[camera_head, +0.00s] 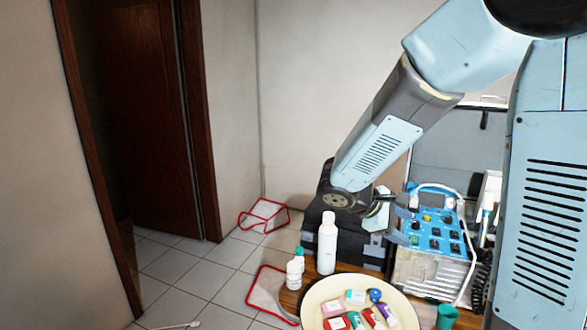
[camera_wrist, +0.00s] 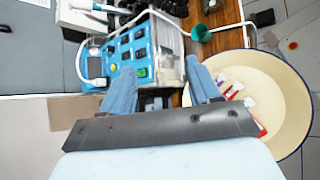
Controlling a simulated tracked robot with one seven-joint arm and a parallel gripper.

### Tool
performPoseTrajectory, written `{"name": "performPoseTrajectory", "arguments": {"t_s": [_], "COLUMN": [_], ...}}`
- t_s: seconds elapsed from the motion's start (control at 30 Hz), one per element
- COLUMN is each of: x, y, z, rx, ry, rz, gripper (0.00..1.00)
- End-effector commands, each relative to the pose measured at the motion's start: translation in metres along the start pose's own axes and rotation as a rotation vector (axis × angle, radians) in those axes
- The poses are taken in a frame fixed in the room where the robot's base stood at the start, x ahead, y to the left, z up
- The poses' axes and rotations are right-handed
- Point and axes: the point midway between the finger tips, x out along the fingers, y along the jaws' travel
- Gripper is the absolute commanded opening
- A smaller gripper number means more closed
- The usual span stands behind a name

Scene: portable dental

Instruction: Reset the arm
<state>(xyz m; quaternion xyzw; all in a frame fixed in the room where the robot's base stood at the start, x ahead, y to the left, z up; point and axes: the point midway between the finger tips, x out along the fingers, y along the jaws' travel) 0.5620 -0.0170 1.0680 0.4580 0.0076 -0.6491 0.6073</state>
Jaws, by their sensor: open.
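My gripper (camera_wrist: 162,86) is open in the wrist view, with its two blue fingers apart and nothing between them. In the head view my arm reaches down from the upper right, and my gripper (camera_head: 400,226) is partly hidden by my own wrist. It is close beside a blue-topped dental unit (camera_head: 432,234) with knobs and switches. I cannot tell whether they touch. The unit also shows in the wrist view (camera_wrist: 128,56), beyond the fingers.
A cream basin (camera_head: 315,295) with several small coloured packets stands at the front, beside a green cup (camera_head: 447,316). Red-edged items (camera_head: 264,215) lie on the tiled floor, otherwise mostly clear at left.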

Motion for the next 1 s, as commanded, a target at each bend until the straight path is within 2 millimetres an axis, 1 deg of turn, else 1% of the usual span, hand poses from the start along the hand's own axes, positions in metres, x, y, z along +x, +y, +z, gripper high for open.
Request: {"name": "performPoseTrajectory", "arguments": {"t_s": [0.03,0.1,0.27,0.4,0.7,1.0], "x": [-0.001,-0.003,-0.011,-0.021,-0.050,-0.086], "y": [-0.003,-0.009,-0.024,-0.037,-0.061,-0.076], "z": [0.013,0.028,0.057,0.078,0.115,0.142], "rx": [0.053,0.124,0.286,0.429,0.738,1.029], "ry": [0.023,0.054,0.135,0.213,0.399,0.606], "rz": [-0.038,-0.094,-0.216,-0.312,-0.490,-0.621], "gripper": [0.62,0.62,0.62,0.62,0.62,0.62]}}
